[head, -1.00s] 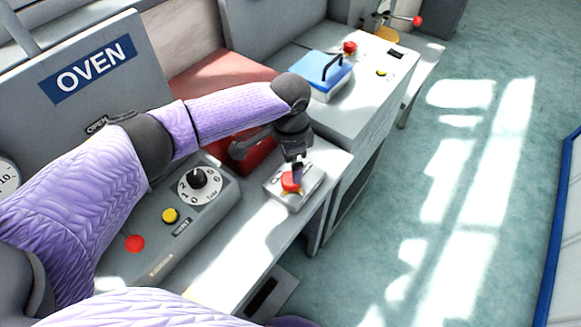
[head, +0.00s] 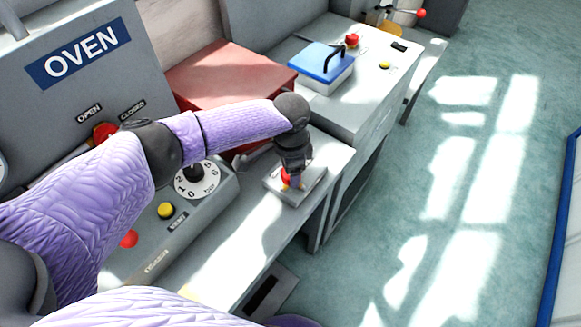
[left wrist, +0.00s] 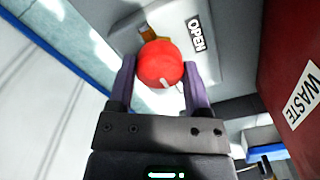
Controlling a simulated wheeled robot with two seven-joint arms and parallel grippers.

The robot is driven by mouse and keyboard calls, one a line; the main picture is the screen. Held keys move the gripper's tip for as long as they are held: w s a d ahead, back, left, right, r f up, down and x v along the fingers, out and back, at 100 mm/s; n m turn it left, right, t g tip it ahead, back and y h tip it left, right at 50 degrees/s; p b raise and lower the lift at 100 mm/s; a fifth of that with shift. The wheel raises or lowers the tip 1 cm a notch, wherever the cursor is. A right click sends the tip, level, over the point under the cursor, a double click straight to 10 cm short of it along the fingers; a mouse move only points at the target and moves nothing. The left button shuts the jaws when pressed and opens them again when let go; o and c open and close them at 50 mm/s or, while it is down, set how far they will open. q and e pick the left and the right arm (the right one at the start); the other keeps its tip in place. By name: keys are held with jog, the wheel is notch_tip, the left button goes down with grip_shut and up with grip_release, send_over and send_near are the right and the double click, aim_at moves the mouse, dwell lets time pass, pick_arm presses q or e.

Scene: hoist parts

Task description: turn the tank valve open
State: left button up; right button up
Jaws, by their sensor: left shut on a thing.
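A red knob (head: 286,178) stands on a small light-grey box (head: 308,196) at the front of the counter. My left gripper (head: 291,182) reaches down onto this knob from above and hides most of it in the head view. In the left wrist view the round red knob (left wrist: 160,66) sits between the two fingers of my left gripper (left wrist: 158,76), which is shut on it. A brass-coloured piece (left wrist: 147,34) shows beyond the knob. An OPEN label (left wrist: 196,34) is on the grey surface beside it. My right gripper is not in view.
The OVEN panel (head: 78,55) and a grey control box with a dial (head: 197,180) and a yellow button (head: 166,210) lie to the left. A red bin (head: 225,75), labelled WASTE, and a blue-lidded box (head: 322,62) stand behind. Open floor (head: 430,200) lies right.

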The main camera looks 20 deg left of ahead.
pick_arm(q)
jog(key=shift+c, duration=0.4)
jog(key=shift+r+n+p, duration=0.2)
jog(key=shift+n+p, duration=1.4)
jog(key=shift+n, duration=0.1)
jog(key=n+p, duration=0.2)
jog(key=n, duration=0.2)
jog(key=shift+d+n+p, duration=0.1)
jog(key=shift+n+p, duration=0.2)
jog(key=n+p, duration=0.1)
jog(key=n, duration=0.3)
jog(key=shift+f+n+p, duration=0.1)
jog(key=shift+n+p, duration=0.2)
jog(key=n+p, duration=0.1)
jog(key=n, duration=0.4)
jog(key=shift+w+n, duration=0.1)
jog(key=shift+n, duration=0.2)
jog(key=o, duration=1.3)
